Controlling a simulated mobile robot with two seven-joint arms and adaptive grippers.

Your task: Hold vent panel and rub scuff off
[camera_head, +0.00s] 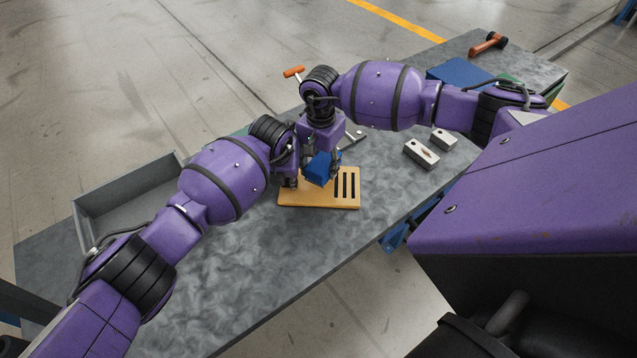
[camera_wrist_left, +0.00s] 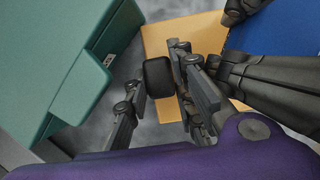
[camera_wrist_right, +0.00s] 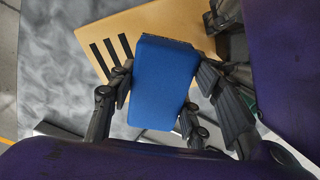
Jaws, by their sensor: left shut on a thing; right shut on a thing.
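The vent panel (camera_head: 318,201) is a flat tan board with several dark slots, lying on the grey table. The slots show in the right wrist view, where the panel (camera_wrist_right: 150,22) is partly covered. My right gripper (camera_head: 325,165) is shut on a blue rubbing block (camera_wrist_right: 160,85), held over the panel beside the slots. I cannot tell whether the block touches it. My left gripper (camera_head: 290,180) is at the panel's left part. In the left wrist view its fingers (camera_wrist_left: 155,95) are around a black rounded grip (camera_wrist_left: 158,76) at the panel (camera_wrist_left: 185,38). No scuff is visible.
A grey open tray (camera_head: 82,229) is at the left. Two metal blocks (camera_head: 421,154) (camera_head: 444,140) lie right of the panel. A blue box (camera_head: 458,72), a red-handled hammer (camera_head: 489,44) and an orange T-handle (camera_head: 293,71) are farther back. A green case (camera_wrist_left: 60,55) is near my left gripper.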

